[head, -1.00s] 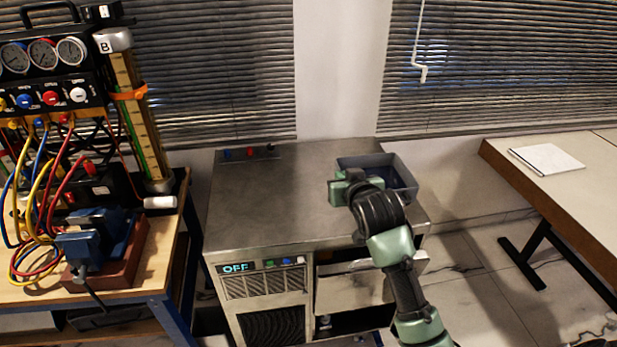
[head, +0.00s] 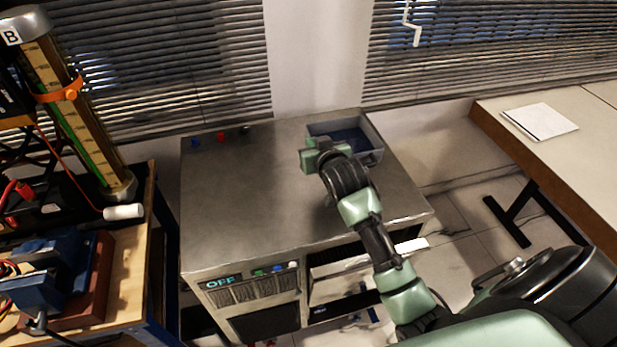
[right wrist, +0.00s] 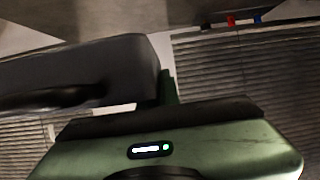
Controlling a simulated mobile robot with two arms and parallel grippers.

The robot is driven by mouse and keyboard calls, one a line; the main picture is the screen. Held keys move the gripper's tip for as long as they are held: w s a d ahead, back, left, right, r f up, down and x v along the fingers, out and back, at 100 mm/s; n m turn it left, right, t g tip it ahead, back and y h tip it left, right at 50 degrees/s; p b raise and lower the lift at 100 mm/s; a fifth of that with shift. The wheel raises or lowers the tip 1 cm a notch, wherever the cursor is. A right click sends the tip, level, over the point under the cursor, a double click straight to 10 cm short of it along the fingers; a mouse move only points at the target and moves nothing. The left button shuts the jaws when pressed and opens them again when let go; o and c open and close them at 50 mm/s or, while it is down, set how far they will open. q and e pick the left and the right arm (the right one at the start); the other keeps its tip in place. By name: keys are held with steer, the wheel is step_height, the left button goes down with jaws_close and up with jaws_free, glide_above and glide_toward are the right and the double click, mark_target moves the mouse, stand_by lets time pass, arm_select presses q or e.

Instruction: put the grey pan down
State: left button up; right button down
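The grey pan (head: 372,148) is an open rectangular tray with a dark bluish inside. In the head view it is at the back right corner of the metal bench top (head: 250,195); I cannot tell whether its bottom touches the top. My right gripper (head: 313,154) is at the pan's near left side and looks shut on its wall; the fingertips are mostly hidden. In the right wrist view the pan (right wrist: 85,70) fills the upper left, close against a green finger (right wrist: 168,88). My left gripper is not in view.
The middle and left of the bench top are clear, with small coloured knobs (head: 221,137) at the back left. A wooden-topped table (head: 135,265) with a gauge tube (head: 72,105) stands left. A desk with white paper (head: 540,121) stands right.

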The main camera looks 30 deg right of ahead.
steer(key=f, duration=0.8)
steer(key=shift+w+f, duration=0.35)
steer(key=shift+f, duration=2.55)
steer(key=shift+f, duration=0.15)
steer(key=c, duration=1.7)
jaws_free()
steer(key=shift+f, duration=0.1)
steer(key=shift+s, duration=0.1)
steer(key=shift+r+p, duration=0.2)
steer(key=shift+p, duration=0.1)
steer(key=b+v, duration=0.1)
steer(key=v, duration=1.1)
